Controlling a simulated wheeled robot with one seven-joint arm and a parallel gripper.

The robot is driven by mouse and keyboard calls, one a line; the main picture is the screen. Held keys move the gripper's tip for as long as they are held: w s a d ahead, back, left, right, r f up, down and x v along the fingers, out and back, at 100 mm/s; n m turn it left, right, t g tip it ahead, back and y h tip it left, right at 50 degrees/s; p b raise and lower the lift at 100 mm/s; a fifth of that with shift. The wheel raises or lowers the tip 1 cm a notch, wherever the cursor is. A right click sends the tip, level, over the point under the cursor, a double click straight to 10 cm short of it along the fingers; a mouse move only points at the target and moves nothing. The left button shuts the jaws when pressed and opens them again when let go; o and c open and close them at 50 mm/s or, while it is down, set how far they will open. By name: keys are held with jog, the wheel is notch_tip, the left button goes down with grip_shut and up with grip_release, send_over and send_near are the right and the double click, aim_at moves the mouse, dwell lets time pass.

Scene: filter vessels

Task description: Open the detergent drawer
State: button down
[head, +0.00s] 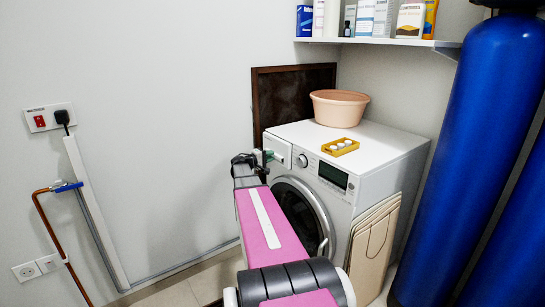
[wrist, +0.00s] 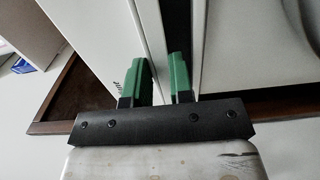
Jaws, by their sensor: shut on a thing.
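The detergent drawer (head: 283,150) is the white panel at the upper left of the washing machine's front (head: 340,192). My gripper (head: 266,157) is at this panel's left part, its green fingers partly hidden by the wrist. In the wrist view my gripper (wrist: 160,80) has its two green fingers a small gap apart, shut on the drawer's edge. The drawer's white face (wrist: 115,45), with small dark lettering, lies beside the left finger. A dark gap runs by the right finger. How far the drawer stands out is hard to tell.
A pink basin (head: 339,107) and a yellow tray (head: 341,147) with white pieces stand on the machine. The round door (head: 299,212) is below the drawer. Blue vessels (head: 481,150) stand at right, a folded beige item (head: 374,243) leans by the machine. The left wall area is open.

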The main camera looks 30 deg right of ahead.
jog(key=s+a, duration=0.1)
jog(key=a, duration=1.5)
jog(key=shift+s+f, duration=0.15)
jog(key=shift+f, duration=0.15)
jog(key=c, duration=1.1)
grip_release()
jog(key=shift+r, duration=0.1)
jog(key=shift+a, duration=0.15)
jog(key=a, duration=1)
jog(key=shift+s+a, duration=0.3)
jog(key=shift+s, duration=0.1)
